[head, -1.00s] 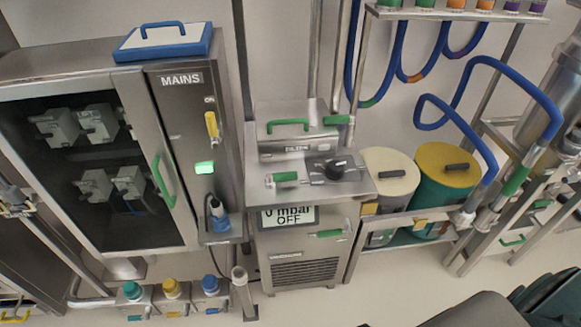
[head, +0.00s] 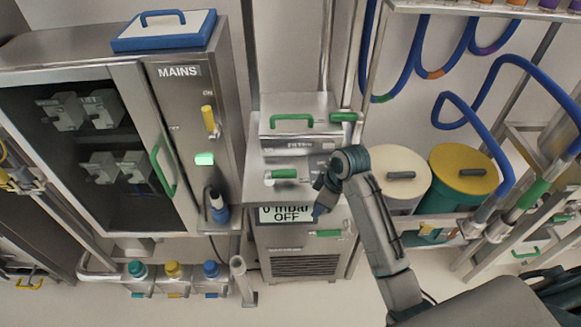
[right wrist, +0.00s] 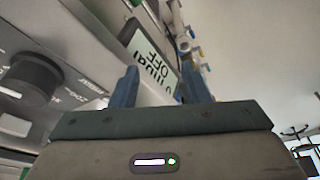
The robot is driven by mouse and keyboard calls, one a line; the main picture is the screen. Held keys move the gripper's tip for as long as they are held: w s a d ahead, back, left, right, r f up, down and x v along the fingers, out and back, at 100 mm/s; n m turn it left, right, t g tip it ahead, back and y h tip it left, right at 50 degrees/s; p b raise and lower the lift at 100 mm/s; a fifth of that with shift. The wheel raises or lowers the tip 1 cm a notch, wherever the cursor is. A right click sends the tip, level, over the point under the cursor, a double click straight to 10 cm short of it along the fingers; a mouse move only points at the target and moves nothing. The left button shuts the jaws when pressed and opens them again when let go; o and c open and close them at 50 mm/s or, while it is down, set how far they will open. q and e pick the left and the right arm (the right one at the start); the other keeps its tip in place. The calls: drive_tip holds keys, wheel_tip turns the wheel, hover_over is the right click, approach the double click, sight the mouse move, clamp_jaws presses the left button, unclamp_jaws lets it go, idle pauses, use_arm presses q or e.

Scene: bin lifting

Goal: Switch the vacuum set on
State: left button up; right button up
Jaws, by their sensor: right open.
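The vacuum set (head: 272,238) is a steel cabinet in the middle of the head view. Its display (head: 286,214) reads "0 mbar OFF". Its black rotary knob is hidden behind my right arm in the head view, but a black knob (right wrist: 30,78) shows at the left in the right wrist view. My right gripper (head: 318,202) is in front of the set's top panel, beside the display. In the right wrist view its two blue fingers (right wrist: 160,86) are apart with nothing between them. The knob is left of the fingers, not between them. My left gripper is out of view.
The mains cabinet (head: 180,110) with a yellow lever (head: 208,118) and lit green lamp (head: 204,159) stands on the left. A white drum (head: 398,165) and a green drum with yellow lid (head: 463,168) stand right. Blue hoses (head: 470,120) hang above.

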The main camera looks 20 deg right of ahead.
sight(287, 171)
drive_tip(key=w+r+n+y, duration=0.2)
drive_tip(key=w+r+n, duration=0.3)
drive_tip(key=w+r, duration=0.65)
drive_tip(key=shift+g, duration=0.4)
drive_tip(key=x, duration=0.6)
drive_tip(key=p+x, duration=0.1)
drive_tip(key=x, duration=0.3)
drive_tip(key=shift+w+a+r, duration=0.1)
drive_tip(key=shift+w+a, duration=0.3)
drive_tip(key=shift+a, duration=0.05)
drive_tip(key=shift+w+a+f, duration=0.1)
drive_tip(key=shift+a+f, duration=0.1)
drive_tip(key=shift+f, duration=0.45)
clamp_jaws()
